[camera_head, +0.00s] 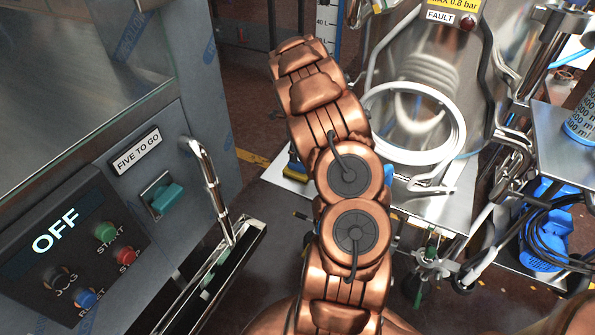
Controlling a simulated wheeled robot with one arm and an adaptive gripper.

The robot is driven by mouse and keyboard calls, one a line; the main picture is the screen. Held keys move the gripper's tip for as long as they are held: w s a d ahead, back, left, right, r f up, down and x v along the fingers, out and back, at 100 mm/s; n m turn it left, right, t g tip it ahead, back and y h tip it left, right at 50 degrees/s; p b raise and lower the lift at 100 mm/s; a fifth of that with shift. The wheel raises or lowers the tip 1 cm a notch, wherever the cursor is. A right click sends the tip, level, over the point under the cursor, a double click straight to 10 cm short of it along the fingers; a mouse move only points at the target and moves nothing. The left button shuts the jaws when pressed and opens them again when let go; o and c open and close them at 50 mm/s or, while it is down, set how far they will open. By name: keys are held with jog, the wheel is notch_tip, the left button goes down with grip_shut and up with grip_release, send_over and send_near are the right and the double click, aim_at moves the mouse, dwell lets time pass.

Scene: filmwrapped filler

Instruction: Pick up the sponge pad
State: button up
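My copper-coloured arm rises through the middle of the head view, and its gripper is not visible. A small yellow and dark blue item (294,167) lies on the metal shelf (290,186) just left of my arm, which partly hides it. It may be the sponge pad, but it is too small and covered to be sure. No other clear sponge pad shows.
At left stands a machine with a control panel (75,250) reading OFF, a curved metal handle (207,175) and a teal switch (167,197). At right are a steel tank (440,65), a coiled white hose (462,130), a side shelf (560,140) and a blue item with black cable (545,235).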

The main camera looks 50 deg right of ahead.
aim_at(298, 163)
jog(key=shift+s+a+f, duration=0.1)
jog(key=shift+a+f, duration=0.1)
jog(key=shift+f, duration=1.2)
jog(key=shift+s+a+f, duration=0.1)
jog(key=shift+a+f, duration=0.05)
jog(key=shift+f, duration=1.25)
grip_shut()
jog(key=shift+r, duration=0.1)
notch_tip(298, 163, up, 3)
jog(key=shift+r, duration=0.2)
jog(key=s+a, duration=0.3)
jog(key=a, duration=0.4)
jog(key=s+a+r, duration=0.1)
jog(key=s+a, duration=0.3)
jog(key=a, duration=0.3)
jog(key=shift+r, duration=0.25)
jog(key=shift+s+a, duration=0.1)
